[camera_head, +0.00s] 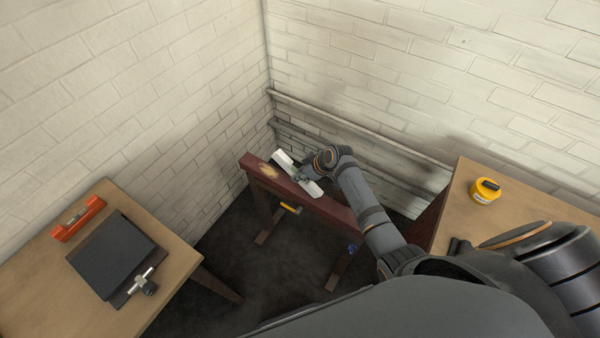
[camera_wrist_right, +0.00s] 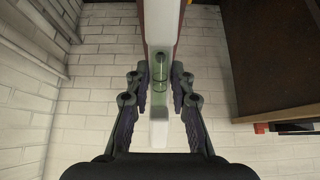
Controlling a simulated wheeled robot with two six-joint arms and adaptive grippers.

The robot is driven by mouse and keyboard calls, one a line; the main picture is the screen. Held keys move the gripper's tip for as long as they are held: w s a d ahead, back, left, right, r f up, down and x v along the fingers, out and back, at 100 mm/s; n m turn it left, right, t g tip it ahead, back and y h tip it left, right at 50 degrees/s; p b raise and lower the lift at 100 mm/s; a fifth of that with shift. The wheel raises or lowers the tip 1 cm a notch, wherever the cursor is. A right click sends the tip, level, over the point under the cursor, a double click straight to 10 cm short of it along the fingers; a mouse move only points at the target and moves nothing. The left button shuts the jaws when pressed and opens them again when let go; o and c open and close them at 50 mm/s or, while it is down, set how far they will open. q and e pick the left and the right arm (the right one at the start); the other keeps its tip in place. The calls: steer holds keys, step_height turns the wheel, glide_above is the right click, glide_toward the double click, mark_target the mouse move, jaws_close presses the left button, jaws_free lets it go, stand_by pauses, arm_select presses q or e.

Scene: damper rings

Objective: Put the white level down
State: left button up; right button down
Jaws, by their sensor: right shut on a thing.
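The white level (camera_head: 284,159) is in the grip of my right gripper (camera_head: 304,174), over the dark red beam of a trestle (camera_head: 335,211). In the head view it lies slantwise along the beam's top; I cannot tell whether it touches the beam. In the right wrist view the level (camera_wrist_right: 158,25) runs up between the two fingers of my right gripper (camera_wrist_right: 160,92), which are shut on it near its green vial. The beam is mostly hidden behind the level there. My left gripper is not in view.
A wooden table (camera_head: 30,272) at left holds an orange-red level (camera_head: 80,219) and a dark plate (camera_head: 112,252) with a metal clamp-like part. A right-hand table (camera_head: 465,215) holds a yellow round thing (camera_head: 486,191). Brick walls with rails (camera_head: 350,135) close off the back.

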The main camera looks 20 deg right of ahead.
stand_by(0.3)
steer(key=shift+w+a+g, duration=0.2)
steer(key=shift+w+g, duration=0.05)
steer(key=shift+g, duration=0.05)
steer(key=shift+f+h, duration=0.25)
steer(key=shift+h, duration=0.05)
steer(key=shift+w, duration=0.1)
steer(key=shift+w+a+f+g, duration=0.25)
steer(key=shift+g, duration=0.05)
steer(key=shift+h, duration=0.3)
steer(key=shift+w+a+f+g, duration=0.15)
steer(key=shift+w+f+g, duration=0.1)
steer(key=shift+f+g, duration=0.15)
steer(key=shift+h, duration=0.3)
